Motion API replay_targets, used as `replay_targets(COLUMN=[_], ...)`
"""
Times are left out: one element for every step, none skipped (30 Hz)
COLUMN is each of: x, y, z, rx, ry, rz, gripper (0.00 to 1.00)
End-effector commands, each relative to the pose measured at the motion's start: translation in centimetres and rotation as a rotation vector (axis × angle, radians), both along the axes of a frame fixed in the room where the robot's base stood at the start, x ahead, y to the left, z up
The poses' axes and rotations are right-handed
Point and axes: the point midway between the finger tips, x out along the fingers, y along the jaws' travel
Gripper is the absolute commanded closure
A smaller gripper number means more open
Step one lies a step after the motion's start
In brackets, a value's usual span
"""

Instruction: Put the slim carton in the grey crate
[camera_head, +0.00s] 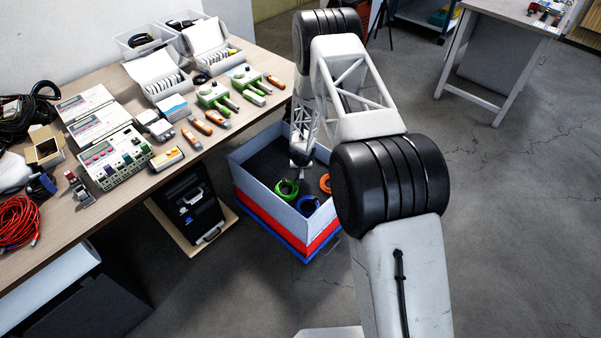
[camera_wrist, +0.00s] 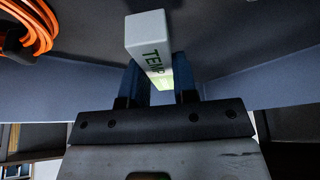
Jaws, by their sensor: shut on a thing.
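The slim carton (camera_wrist: 152,42) is white and green with "TEMP" lettering. In the wrist view it stands between the two fingers of my gripper (camera_wrist: 160,84), which is shut on it. The grey crate (camera_head: 263,193) is the top one of a stack on the floor beside the table. In the head view my gripper (camera_head: 299,161) is over or inside the crate's opening. The crate's dark floor and a wall (camera_wrist: 232,91) show behind the carton in the wrist view. I cannot tell whether the carton touches the floor.
The crate holds a green coil (camera_head: 286,188), a blue coil (camera_head: 309,204) and an orange coil (camera_head: 325,184), also at the wrist view's upper left (camera_wrist: 35,28). A red crate (camera_head: 322,239) is underneath. The table (camera_head: 110,222) at left carries instruments and boxes. A black case (camera_head: 190,206) stands below.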

Motion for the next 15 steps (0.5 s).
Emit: replay_targets(x=[0.0, 0.0, 0.0, -0.1, -0.1, 0.0, 0.0, -0.1, -0.1, 0.0, 0.0, -0.1, 0.0, 0.0, 0.0], y=[0.0, 0.0, 0.0, 0.0, 0.0, 0.0, 0.0, 0.0, 0.0, 0.0, 0.0, 0.0, 0.0, 0.0, 0.0], z=[0.0, -0.1, -0.3, -0.5, -0.7, -1.0, -1.4, -1.7, -2.2, -2.5, -2.8, -3.2, -3.4, -3.5, -3.7], rx=[0.000, 0.000, 0.000, 0.000, 0.000, 0.000, 0.000, 0.000, 0.000, 0.000, 0.000, 0.000, 0.000, 0.000, 0.000], ry=[0.000, 0.000, 0.001, 0.001, 0.001, 0.000, 0.001, 0.001, 0.001, 0.001, 0.001, 0.001, 0.001, 0.000, 0.000], rz=[0.000, 0.000, 0.000, 0.000, 0.001, 0.001, 0.001, 0.001, 0.000, 0.000, 0.001, 0.001, 0.001, 0.001, 0.000], gripper=[1.00, 1.00, 1.00, 1.00, 1.00, 1.00, 1.00, 1.00, 1.00, 1.00, 1.00, 1.00, 1.00, 1.00, 1.00])
